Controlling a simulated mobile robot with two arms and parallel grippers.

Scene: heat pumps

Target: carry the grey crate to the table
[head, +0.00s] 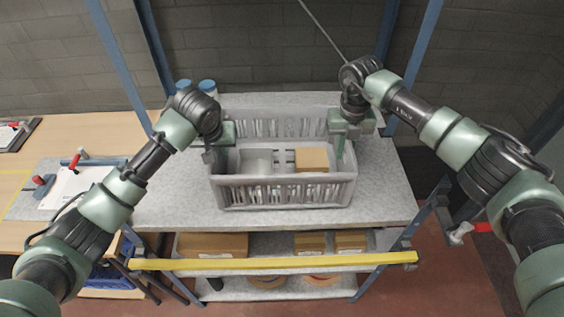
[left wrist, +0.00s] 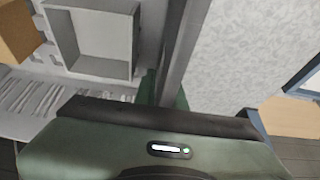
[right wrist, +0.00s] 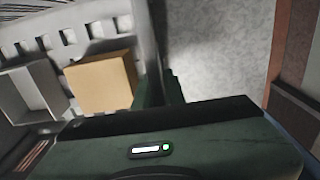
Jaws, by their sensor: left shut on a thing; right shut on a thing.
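The grey crate (head: 285,194) sits on the grey speckled shelf top in the head view, with slotted walls. Inside it are a grey open box (head: 256,162) and a brown cardboard box (head: 312,159). My left gripper (head: 212,155) is shut on the crate's left wall; that wall runs between its fingers in the left wrist view (left wrist: 172,70). My right gripper (head: 341,150) is shut on the crate's right wall, which also shows in the right wrist view (right wrist: 150,45). The fingertips are partly hidden by the walls and gripper bodies.
The shelf top (head: 385,190) has bare room on both sides of the crate. Blue-capped containers (head: 207,88) stand behind it. A yellow bar (head: 275,262) crosses the rack's front, with boxes below. Blue posts (head: 405,60) rise at the rack. A wooden table (head: 75,140) with clamps stands left.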

